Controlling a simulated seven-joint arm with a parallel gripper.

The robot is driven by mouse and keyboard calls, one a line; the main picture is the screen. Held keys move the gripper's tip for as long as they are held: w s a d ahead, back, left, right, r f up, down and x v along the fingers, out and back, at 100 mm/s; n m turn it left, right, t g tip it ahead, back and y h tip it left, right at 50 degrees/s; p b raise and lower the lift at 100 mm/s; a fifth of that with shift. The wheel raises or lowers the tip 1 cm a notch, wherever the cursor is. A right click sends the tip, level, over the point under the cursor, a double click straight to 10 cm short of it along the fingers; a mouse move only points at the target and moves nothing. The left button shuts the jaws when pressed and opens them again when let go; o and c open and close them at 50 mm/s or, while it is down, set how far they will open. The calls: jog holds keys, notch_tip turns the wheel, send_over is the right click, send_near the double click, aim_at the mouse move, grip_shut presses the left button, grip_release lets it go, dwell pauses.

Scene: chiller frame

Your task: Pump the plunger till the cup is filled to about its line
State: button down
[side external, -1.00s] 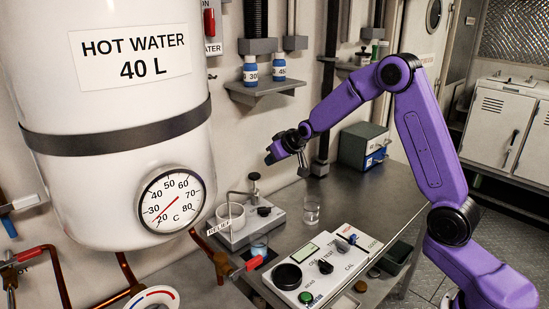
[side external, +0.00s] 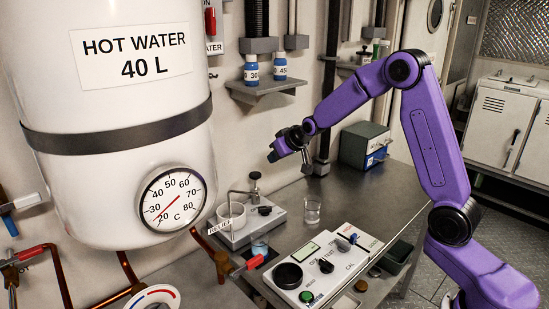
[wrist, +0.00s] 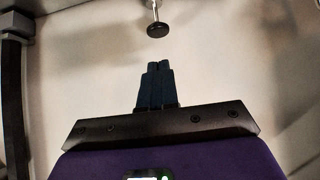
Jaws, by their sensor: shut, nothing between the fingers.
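The plunger (side external: 254,178) is a small dark knob on a thin metal rod, standing on a grey pump unit (side external: 270,226) with a bent spout. In the wrist view its black knob (wrist: 158,30) is ahead of my fingertips, with a clear gap between. A clear cup (side external: 231,217) stands by the spout at the left of the unit; its level and line are too small to read. My gripper (side external: 271,156) is shut and empty, above and right of the knob in the side view. Its closed dark fingers (wrist: 157,66) show in the wrist view.
A clear glass (side external: 312,211) stands on the bench right of the pump. A control box (side external: 318,262) with knobs sits in front. The white hot water tank (side external: 110,150) is at left. A shelf (side external: 265,90) with bottles is on the wall behind.

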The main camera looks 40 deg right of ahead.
jog(key=r, duration=0.3)
jog(key=shift+d+r, duration=0.1)
jog(key=shift+d, duration=0.15)
send_over(257, 174)
jog(key=s, duration=0.3)
notch_tip(257, 174, down, 7)
notch_tip(257, 174, down, 3)
jog(key=shift+w+f, duration=0.1)
jog(key=shift+w, duration=0.05)
jog(key=shift+f, duration=0.45)
jog(key=shift+f, duration=0.1)
jog(key=shift+f, duration=1.75)
